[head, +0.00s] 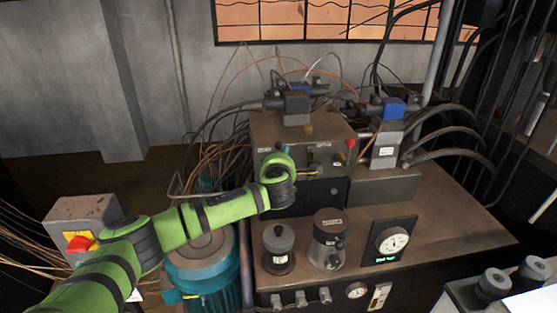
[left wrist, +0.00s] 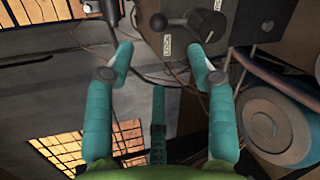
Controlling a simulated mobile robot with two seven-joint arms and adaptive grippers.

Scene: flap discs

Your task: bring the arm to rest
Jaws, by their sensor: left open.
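My green left arm comes in from the lower left in the head view. Its wrist and left gripper (head: 284,176) are in front of the brown machine's control box (head: 262,128). The fingers are hard to make out there. My right gripper is not in view.
A teal motor (head: 205,270) stands below my forearm. A grey box with a red switch (head: 82,232) is beside my arm at left. Two dark cylinders (head: 278,250) (head: 327,240) and a gauge panel (head: 390,241) are on the machine. Cables hang behind and at right.

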